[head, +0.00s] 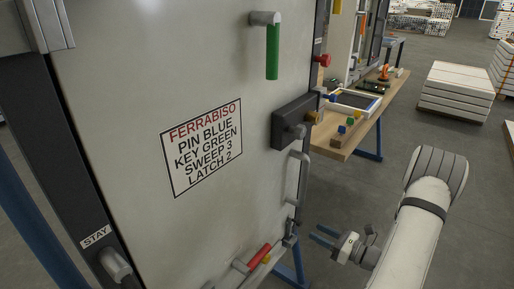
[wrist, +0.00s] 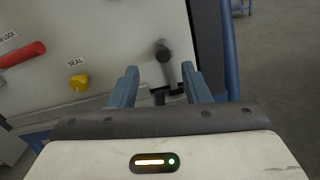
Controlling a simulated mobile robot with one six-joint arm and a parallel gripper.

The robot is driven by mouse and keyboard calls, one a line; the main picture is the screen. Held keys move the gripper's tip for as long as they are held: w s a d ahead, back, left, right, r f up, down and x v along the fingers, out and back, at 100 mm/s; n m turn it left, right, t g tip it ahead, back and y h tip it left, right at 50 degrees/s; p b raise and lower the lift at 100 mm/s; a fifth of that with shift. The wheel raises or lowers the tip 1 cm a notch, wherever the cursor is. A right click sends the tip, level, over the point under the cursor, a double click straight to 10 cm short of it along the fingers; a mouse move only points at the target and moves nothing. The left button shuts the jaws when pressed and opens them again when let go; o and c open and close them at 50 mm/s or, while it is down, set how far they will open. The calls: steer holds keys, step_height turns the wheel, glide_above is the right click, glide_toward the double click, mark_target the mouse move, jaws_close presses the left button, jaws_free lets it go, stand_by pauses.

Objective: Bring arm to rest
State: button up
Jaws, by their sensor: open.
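My gripper (head: 322,236) is at the lower right in the head view, beside the door's lower right edge. In the wrist view my gripper (wrist: 158,85) shows two blue fingers spread apart with nothing held between them. Past the fingertips is a dark round knob with a grey lever (wrist: 165,55), apart from the fingers as far as I can tell. My white arm (head: 415,235) reaches in from the lower right.
The grey door (head: 120,90) carries a sign (head: 201,146), a green-gripped handle (head: 272,50), a dark lock box (head: 295,122) and a red handle (head: 259,255). A yellow seal knob (wrist: 79,82) is left of my fingers. A wooden workbench (head: 345,145) stands behind.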

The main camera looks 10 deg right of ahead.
steer(key=s+a+r+n+g+p, duration=0.45)
steer(key=a+r+n+g, duration=0.35)
steer(key=r, duration=0.3)
steer(key=s+a+r+n+g+p, duration=0.4)
steer(key=a+r+n+g+p, duration=0.3)
steer(key=a+r, duration=0.4)
steer(key=s+r+n+t+h+p, duration=0.2)
steer(key=s+r+n+h+p, duration=0.2)
steer(key=r, duration=0.6)
steer(key=s+r+n+t+h+p, duration=0.2)
steer(key=s+r+n+h+p, duration=0.3)
steer(key=r+n, duration=0.5)
steer(key=d+n+h+p, duration=0.1)
steer(key=h, duration=0.1)
steer(key=shift+h, duration=0.4)
